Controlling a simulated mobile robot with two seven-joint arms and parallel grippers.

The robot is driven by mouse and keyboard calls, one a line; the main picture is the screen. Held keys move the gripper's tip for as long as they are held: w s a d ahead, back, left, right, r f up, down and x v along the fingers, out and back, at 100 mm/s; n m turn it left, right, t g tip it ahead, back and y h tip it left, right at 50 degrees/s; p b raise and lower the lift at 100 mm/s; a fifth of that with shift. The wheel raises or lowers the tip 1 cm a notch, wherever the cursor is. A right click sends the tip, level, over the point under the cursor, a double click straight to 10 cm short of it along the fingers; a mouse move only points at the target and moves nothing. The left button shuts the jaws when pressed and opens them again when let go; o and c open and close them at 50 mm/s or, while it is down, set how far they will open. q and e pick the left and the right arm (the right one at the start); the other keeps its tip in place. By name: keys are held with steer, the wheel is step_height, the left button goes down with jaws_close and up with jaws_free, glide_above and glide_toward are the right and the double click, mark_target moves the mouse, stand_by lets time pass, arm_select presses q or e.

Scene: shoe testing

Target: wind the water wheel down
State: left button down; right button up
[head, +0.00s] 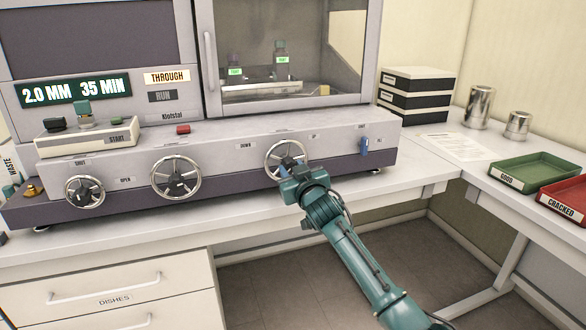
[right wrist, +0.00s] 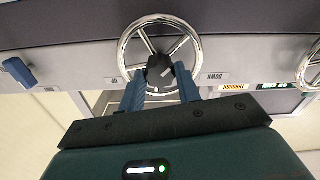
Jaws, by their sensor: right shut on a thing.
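The chrome water wheel (head: 268,154) is the rightmost of three handwheels on the front of the machine, between labels DOWN and UP. It also shows in the right wrist view (right wrist: 121,46), with spokes and a dark hub (right wrist: 159,71). My right gripper (head: 291,166) is at the wheel's middle, its blue fingers shut on the hub from both sides. The fingers hide part of the wheel's lower rim and spokes in the head view. My left gripper is not in view.
Two other handwheels (head: 175,177) (head: 84,191) sit to the left. A blue lever (head: 364,146) is right of the wheel. The display (head: 75,92) reads 2.0 MM 35 MIN; THROUGH (head: 167,77) is lit. A glass-fronted chamber (head: 345,45) stands above. Green (head: 540,171) and red (head: 565,200) trays lie right.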

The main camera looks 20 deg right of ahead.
arm_select(q)
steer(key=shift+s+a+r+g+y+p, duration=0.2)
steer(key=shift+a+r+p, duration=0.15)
steer(key=shift+p, duration=0.7)
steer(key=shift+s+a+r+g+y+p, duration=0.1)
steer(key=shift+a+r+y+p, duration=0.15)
steer(key=shift+p, duration=0.75)
arm_select(e)
steer(key=shift+n, duration=7.9)
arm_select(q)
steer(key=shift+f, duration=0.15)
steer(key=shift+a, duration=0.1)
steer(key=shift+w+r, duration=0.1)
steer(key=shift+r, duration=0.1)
arm_select(e)
steer(key=o, duration=1)
